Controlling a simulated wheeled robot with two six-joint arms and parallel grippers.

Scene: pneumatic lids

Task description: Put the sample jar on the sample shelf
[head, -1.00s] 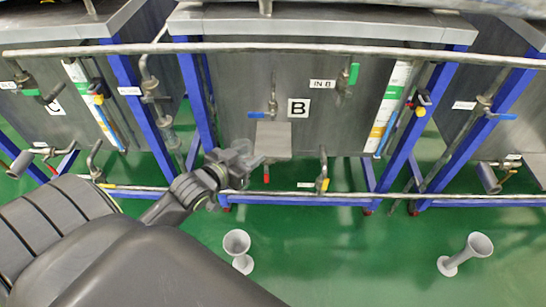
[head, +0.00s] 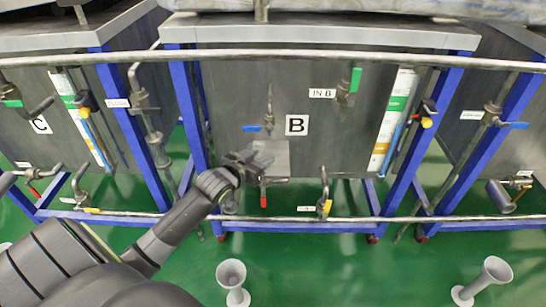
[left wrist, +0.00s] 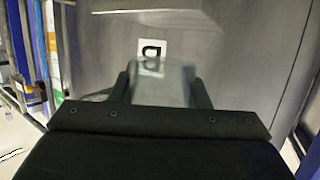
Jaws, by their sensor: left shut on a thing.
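My left gripper (head: 258,163) reaches in from the lower left and overlaps the left part of the sample shelf (head: 276,156), a small grey plate on the front of tank B. In the left wrist view the gripper (left wrist: 160,88) is shut on the sample jar (left wrist: 158,90), a clear, see-through vessel between the two dark fingers. The B label shows behind and through its top. In the head view the jar is hard to make out against the grey shelf. I cannot tell whether the jar touches the shelf. My right gripper is not in view.
Valves with blue (head: 252,128), red (head: 263,198) and green (head: 356,80) handles sit around the shelf. A long pipe (head: 300,55) crosses above and another runs below. Two grey funnel-shaped stands (head: 232,275) (head: 490,275) rise from the green floor.

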